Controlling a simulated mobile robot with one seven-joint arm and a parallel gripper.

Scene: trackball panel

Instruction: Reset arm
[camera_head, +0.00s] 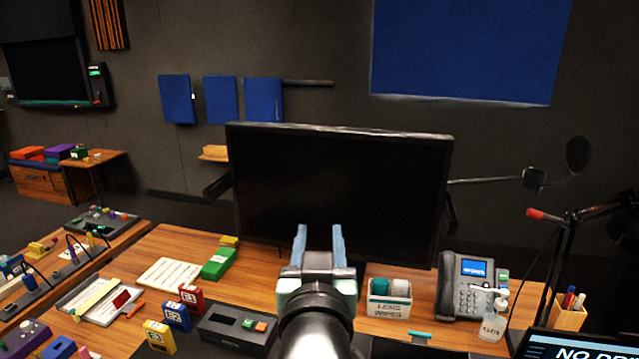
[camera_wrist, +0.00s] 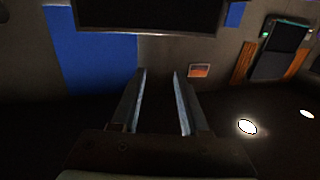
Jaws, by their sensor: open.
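My gripper (camera_head: 319,244) is raised in front of the dark monitor (camera_head: 340,185) in the head view. Its two blue-grey fingers point up and stand apart, with nothing between them. The wrist view also shows my gripper (camera_wrist: 158,100) open and empty, facing the dark wall and a blue panel (camera_wrist: 92,48). My arm rises from the bottom middle of the head view and hides part of the desk behind it.
The wooden desk (camera_head: 185,245) holds a lens wipes box (camera_head: 389,298), a phone (camera_head: 470,285), a sanitizer bottle (camera_head: 494,318), a green box (camera_head: 218,263) and a black device (camera_head: 235,330). Red, blue and yellow blocks stand at left. A lamp is at right.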

